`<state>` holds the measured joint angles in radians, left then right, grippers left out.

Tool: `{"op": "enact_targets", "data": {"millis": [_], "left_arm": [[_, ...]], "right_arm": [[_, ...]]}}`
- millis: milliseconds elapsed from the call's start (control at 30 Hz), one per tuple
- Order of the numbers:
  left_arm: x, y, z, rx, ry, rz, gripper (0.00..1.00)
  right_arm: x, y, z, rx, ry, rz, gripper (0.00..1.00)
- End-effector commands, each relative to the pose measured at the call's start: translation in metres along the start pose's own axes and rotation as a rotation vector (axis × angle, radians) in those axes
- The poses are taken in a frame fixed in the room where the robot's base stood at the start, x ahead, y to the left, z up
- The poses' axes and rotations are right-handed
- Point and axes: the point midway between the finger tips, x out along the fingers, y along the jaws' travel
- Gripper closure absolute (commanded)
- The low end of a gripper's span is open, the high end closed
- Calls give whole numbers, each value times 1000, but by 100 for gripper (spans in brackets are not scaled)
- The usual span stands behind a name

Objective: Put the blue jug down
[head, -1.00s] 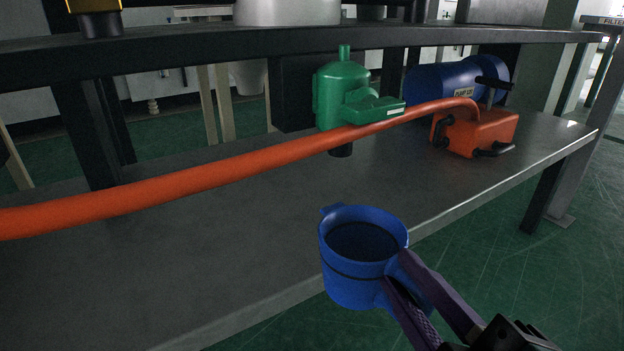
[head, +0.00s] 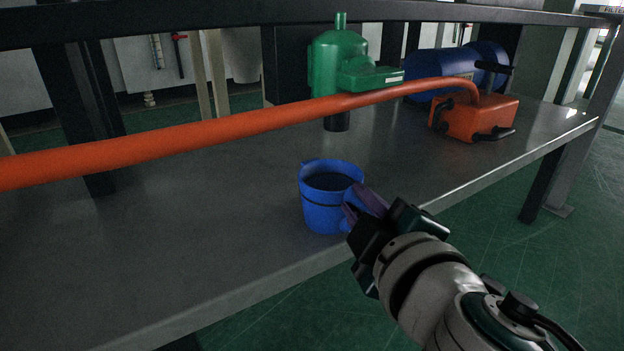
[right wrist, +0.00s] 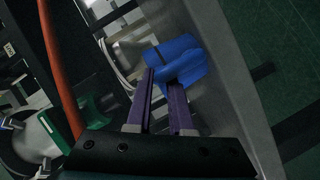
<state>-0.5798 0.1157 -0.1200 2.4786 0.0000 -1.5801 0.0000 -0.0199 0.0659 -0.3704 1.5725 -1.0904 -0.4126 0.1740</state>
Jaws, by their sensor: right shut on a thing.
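The blue jug (head: 326,207) is upright at the front part of the grey metal shelf (head: 190,210), near its front edge. I cannot tell for sure whether its base touches the shelf. My right gripper (head: 364,204) comes in from the lower right and is shut on the jug's handle side. In the right wrist view the purple fingers (right wrist: 162,85) reach the blue jug (right wrist: 184,62). The fingertips are partly hidden by the handle and the gripper body. My left gripper is not in view.
An orange hose (head: 230,122) runs across above the shelf to an orange pump box (head: 474,117). A green canister-like device (head: 338,62) stands behind the jug. A blue drum (head: 440,70) lies at the back right. The shelf left of the jug is clear.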

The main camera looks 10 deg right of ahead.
Motion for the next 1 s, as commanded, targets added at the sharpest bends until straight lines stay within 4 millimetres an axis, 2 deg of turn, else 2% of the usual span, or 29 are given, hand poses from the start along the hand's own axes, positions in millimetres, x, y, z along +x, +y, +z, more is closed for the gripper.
{"op": "enact_targets", "data": {"millis": [300, 333, 567, 900, 1000], "left_arm": [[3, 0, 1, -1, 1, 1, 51], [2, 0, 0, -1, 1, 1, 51], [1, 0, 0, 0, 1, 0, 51], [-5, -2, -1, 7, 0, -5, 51], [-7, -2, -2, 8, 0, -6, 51]], "right_arm": [[1, -2, 1, 1, 2, 2, 100], [0, -1, 0, 1, 1, 1, 77], [0, -1, 0, 0, 1, 1, 51], [-1, 5, -3, 0, 1, 1, 50], [-13, 2, -2, 1, 0, -2, 50]]}}
